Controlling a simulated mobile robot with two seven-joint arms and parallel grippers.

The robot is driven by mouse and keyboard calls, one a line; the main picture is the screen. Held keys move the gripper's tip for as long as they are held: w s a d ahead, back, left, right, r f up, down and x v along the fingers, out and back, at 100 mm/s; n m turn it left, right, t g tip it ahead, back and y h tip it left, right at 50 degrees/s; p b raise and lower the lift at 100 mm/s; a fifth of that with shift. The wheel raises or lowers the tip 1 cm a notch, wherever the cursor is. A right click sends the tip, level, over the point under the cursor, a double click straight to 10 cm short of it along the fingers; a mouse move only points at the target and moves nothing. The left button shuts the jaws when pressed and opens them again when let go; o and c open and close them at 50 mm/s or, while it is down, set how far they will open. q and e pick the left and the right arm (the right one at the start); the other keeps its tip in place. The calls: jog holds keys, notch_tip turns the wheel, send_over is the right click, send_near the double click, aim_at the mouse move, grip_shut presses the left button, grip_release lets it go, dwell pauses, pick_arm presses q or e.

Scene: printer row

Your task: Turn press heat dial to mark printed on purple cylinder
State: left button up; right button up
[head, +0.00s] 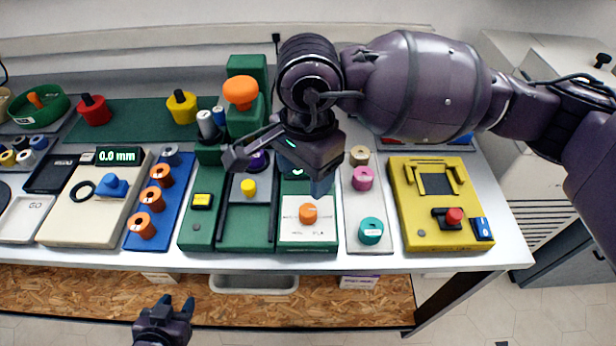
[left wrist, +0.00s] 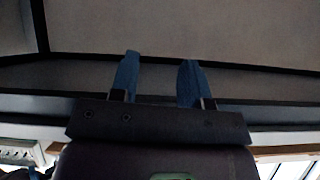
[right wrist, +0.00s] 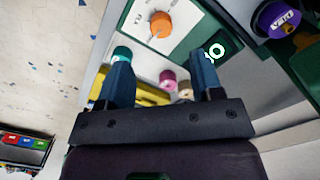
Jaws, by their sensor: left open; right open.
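The press is the green machine (head: 198,240) in the middle of the table. Its white panel (head: 292,236) carries an orange dial (head: 308,213), which also shows in the right wrist view (right wrist: 160,24). The purple cylinder (head: 258,160) is partly hidden by my right gripper in the head view. The right wrist view shows its end (right wrist: 283,18) with a white print too small to read. My right gripper (head: 280,170) is open and empty above the press, with the dial beyond its fingertips. My left gripper (head: 175,304) is open and empty in front of the table.
A dark display (right wrist: 215,52) with bright green marks is beside the panel. On the right, a white strip (head: 352,225) holds teal, pink and tan spools, beside a yellow device (head: 420,225). On the left, a blue strip (head: 152,220) holds several orange spools.

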aim_at(308, 210)
jog(key=f, duration=0.3)
jog(key=shift+w+d+f, duration=0.15)
jog(key=shift+d+f, duration=0.05)
jog(key=shift+d, duration=0.05)
notch_tip(308, 210, down, 5)
jog(key=shift+f+b, duration=0.2)
jog(key=shift+b, duration=0.25)
jog(key=shift+f, duration=0.6)
pick_arm(q)
jog(key=shift+s+f, duration=0.25)
jog(key=shift+f, duration=0.1)
pick_arm(e)
jog(key=shift+f, duration=0.15)
